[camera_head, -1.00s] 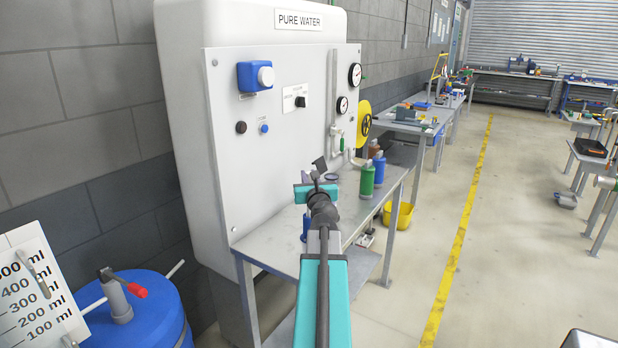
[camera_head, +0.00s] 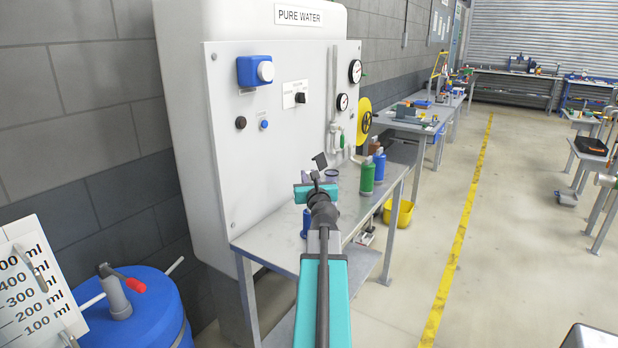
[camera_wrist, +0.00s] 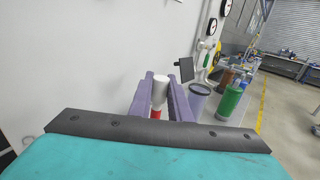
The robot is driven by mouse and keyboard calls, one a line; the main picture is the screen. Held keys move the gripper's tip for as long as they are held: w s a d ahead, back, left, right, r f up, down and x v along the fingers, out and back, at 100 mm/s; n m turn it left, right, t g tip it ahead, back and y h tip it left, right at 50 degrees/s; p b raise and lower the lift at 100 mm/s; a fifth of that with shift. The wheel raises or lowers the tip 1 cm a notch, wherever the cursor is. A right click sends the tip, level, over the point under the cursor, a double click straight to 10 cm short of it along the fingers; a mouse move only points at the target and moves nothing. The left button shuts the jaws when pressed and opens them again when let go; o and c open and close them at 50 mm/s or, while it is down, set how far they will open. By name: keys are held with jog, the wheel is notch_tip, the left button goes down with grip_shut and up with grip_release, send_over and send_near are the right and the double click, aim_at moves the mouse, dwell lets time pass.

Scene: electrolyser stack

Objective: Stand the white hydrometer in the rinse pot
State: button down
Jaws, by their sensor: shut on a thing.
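The white hydrometer (camera_wrist: 160,92), with a red part below, stands roughly upright between the purple fingers of my gripper (camera_wrist: 160,100) in the wrist view. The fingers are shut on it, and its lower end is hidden. In the head view my gripper (camera_head: 314,178) is mostly hidden behind my wrist, above the far part of the metal bench. An open purple-grey pot with a dark rim (camera_wrist: 199,90), apparently the rinse pot, stands just right of the fingers. Its rim also shows in the head view (camera_head: 331,173). The hydrometer is apart from it.
A green bottle (camera_head: 367,178) and a blue bottle (camera_head: 379,164) stand right of the pot. A small dark panel (camera_head: 320,161) rises behind the fingers. The white water cabinet (camera_head: 285,130) walls off the bench's left side. The bench's near part (camera_head: 268,244) looks clear.

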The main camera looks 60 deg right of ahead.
jog(key=shift+f, duration=0.3)
jog(key=c, duration=1.6)
grip_release()
jog(key=shift+o, duration=0.2)
jog(key=shift+a, duration=0.1)
